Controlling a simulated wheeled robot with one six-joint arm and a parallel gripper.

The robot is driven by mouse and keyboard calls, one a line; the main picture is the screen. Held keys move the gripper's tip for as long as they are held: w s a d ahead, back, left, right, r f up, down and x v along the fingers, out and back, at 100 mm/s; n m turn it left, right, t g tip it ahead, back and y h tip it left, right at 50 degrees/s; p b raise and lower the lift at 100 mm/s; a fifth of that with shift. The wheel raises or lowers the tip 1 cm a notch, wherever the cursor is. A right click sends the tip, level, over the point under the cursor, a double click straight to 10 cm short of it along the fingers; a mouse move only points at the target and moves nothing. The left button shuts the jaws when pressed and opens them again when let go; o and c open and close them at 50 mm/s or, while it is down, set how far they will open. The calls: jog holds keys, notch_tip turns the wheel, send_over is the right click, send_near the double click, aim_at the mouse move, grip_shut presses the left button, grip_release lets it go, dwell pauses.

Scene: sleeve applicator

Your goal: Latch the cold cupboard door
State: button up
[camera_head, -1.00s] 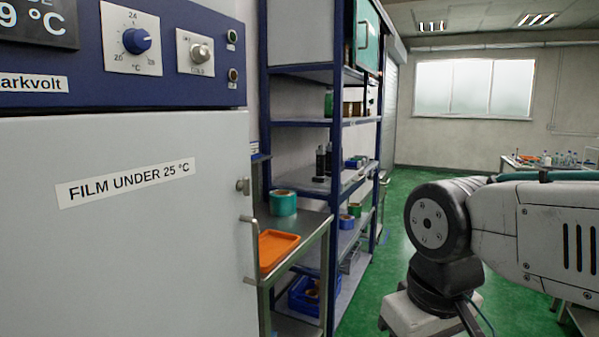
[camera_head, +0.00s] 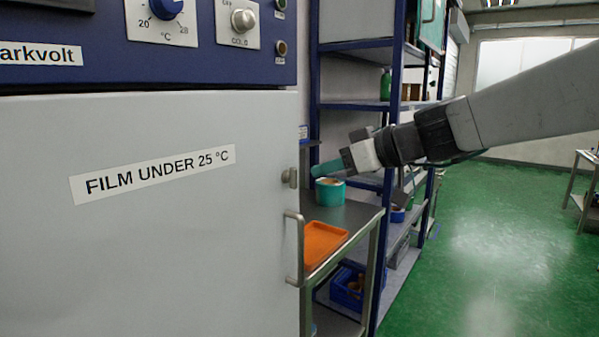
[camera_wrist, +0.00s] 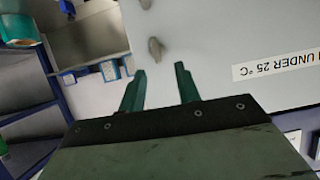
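The cold cupboard door (camera_head: 150,240) is a pale grey panel labelled "FILM UNDER 25 °C". Its right edge lines up with the blue control panel above. A small metal latch (camera_head: 289,178) sits near that edge, above a bar handle (camera_head: 292,248). In the wrist view the latch (camera_wrist: 155,50) is a short elongated tab beyond my fingertips. Whether it is engaged, I cannot tell. My gripper (camera_head: 318,170) is just right of the latch, its teal fingers partly hidden from the head camera. In the wrist view my gripper (camera_wrist: 162,78) is open and empty, apart from the latch.
A metal side table (camera_head: 355,222) with an orange tray (camera_head: 324,240) and a teal roll (camera_head: 330,194) stands right of the cupboard, close below my gripper. Blue shelving (camera_head: 350,105) is behind it. Green floor (camera_head: 490,240) is open to the right.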

aim_at(296, 172)
jog(key=x, duration=0.8)
jog(key=shift+w+r, duration=0.35)
jog(key=shift+w, duration=0.15)
grip_shut()
